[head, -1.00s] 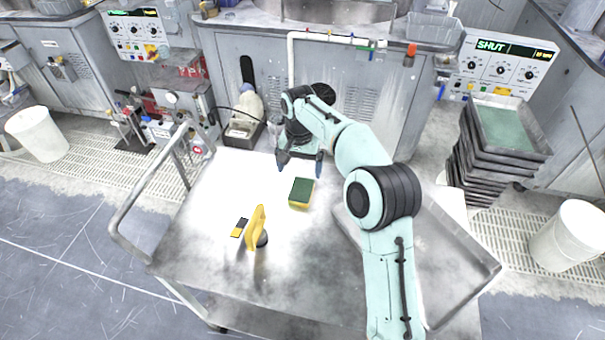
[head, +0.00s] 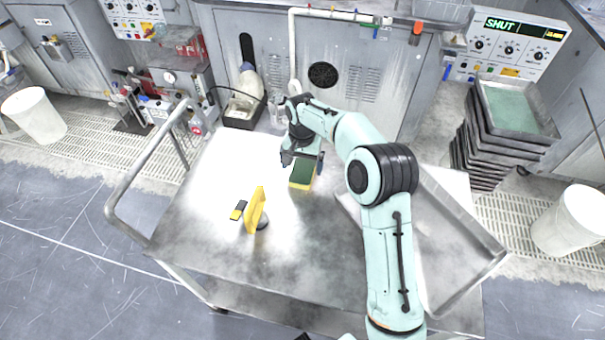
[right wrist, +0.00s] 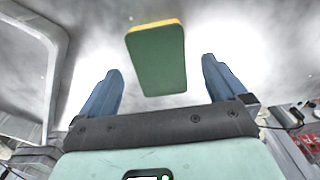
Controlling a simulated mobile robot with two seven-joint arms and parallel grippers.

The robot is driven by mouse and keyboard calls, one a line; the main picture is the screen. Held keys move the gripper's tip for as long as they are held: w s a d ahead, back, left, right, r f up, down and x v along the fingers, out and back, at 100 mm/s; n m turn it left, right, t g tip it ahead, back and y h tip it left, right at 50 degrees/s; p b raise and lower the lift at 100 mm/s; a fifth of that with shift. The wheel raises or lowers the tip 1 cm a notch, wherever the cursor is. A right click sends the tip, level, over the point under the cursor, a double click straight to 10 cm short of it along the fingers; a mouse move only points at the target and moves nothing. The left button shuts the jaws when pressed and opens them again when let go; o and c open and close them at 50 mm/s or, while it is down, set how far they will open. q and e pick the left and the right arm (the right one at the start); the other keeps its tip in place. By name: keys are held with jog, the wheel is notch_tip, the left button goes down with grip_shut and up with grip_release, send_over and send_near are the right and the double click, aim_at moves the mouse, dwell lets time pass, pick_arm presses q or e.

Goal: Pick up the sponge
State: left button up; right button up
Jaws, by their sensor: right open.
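The sponge (head: 302,176) lies on the cart's metal top, dark green on its upper face with a yellow layer showing at the edge. My right gripper (head: 303,163) is open just behind and above it, its fingers to either side of the sponge's far end in the head view. In the right wrist view the sponge (right wrist: 157,62) shows between the two blue fingers (right wrist: 161,80), with a gap on each side and nothing held. My left gripper is not in view.
A yellow upright piece (head: 255,211) and a small black-and-yellow block (head: 238,210) stand left of the sponge. A shallow metal tray (head: 462,262) lies at the cart's right. A bottle in a grey holder (head: 241,108) is at the back left. The cart's front is clear.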

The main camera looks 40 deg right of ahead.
aim_at(302, 172)
jog(key=shift+f, duration=1.6)
jog(key=c, duration=1.1)
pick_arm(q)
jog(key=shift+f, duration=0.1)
pick_arm(e)
jog(key=shift+r, duration=0.1)
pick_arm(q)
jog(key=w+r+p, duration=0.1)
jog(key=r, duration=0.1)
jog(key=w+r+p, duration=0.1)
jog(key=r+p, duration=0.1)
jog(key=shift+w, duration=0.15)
pick_arm(e)
notch_tip(302, 172, up, 20)
jog(key=shift+o, duration=0.7)
jog(key=shift+c, duration=0.5)
